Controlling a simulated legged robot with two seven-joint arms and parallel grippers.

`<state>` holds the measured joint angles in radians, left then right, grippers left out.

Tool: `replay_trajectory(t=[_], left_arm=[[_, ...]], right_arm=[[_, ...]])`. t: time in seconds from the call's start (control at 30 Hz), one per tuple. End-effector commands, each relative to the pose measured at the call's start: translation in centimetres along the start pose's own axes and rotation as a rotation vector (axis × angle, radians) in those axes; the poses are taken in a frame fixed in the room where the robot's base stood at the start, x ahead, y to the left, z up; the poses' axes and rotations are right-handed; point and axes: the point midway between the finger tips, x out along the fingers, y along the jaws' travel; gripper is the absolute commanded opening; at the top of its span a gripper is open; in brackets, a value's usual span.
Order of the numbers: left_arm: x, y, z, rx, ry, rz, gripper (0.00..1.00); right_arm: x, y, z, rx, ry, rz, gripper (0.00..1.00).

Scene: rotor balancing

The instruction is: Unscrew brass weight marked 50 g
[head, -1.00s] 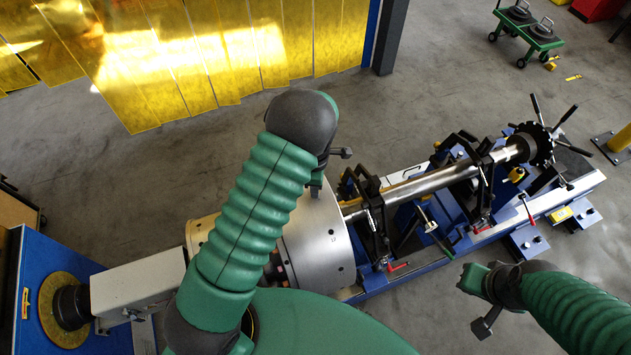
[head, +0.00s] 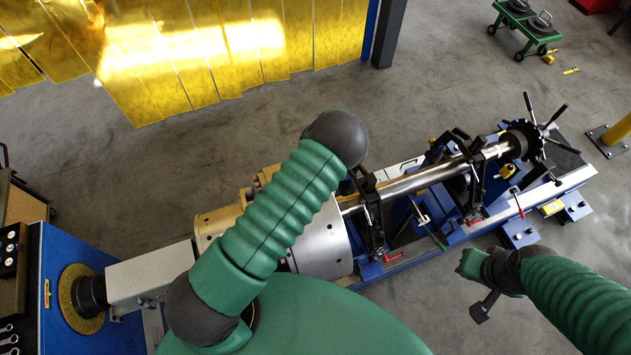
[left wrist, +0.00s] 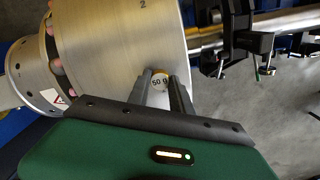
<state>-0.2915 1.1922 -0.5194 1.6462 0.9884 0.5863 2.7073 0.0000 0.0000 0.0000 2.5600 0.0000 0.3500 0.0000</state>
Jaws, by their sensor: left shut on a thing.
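In the head view my left arm hides the weight and the left fingers. The drum (head: 323,245) lies on the blue balancing machine. My right gripper (head: 476,285) hangs over the floor at the lower right, away from the drum; its jaw opening cannot be made out.
A steel shaft (head: 420,178) runs right from the drum through black clamp supports to a spoked black wheel (head: 527,142). The blue machine bed (head: 470,236) lies below. Yellow strip curtains (head: 200,50) hang at the back left. A green cart (head: 524,24) stands far right.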

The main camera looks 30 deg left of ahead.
Motion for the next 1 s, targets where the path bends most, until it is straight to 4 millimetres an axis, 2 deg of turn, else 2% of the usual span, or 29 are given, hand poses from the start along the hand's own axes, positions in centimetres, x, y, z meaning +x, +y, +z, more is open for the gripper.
replay_trajectory(t=[0.13,0.27,0.3,0.4,0.67,0.7,0.87,1.0], left_arm=[[-0.3,-0.1,0.3,-0.054,-0.008,-0.001,0.0],[-0.5,0.0,0.3,-0.34,-0.007,0.0,0.0],[-0.9,0.1,0.0,-0.373,0.0,0.011,0.0],[-0.6,0.1,0.0,-0.426,-0.002,0.009,0.0],[-0.2,-0.1,0.2,-0.446,-0.006,-0.004,0.0],[-0.2,-0.1,0.2,-0.446,-0.006,-0.004,0.3],[-0.1,-0.1,0.2,-0.446,-0.004,-0.003,0.51],[-0.1,0.0,0.1,-0.445,-0.003,-0.001,0.51]], right_arm=[[-0.4,0.0,-0.1,0.0,0.0,0.0,0.0],[-1.5,0.0,-0.3,0.0,0.0,0.0,0.0],[-2.9,0.0,-0.7,0.0,-0.001,0.0,0.0],[-4.0,0.0,-1.0,0.0,0.001,0.0,0.0],[-3.6,0.0,-0.8,0.0,0.0,0.0,0.0],[-3.6,0.0,-0.8,0.0,0.0,0.0,0.0],[-3.6,0.0,-0.8,0.0,0.0,0.0,0.0],[-3.6,0.0,-0.8,0.0,0.0,0.0,0.0]])
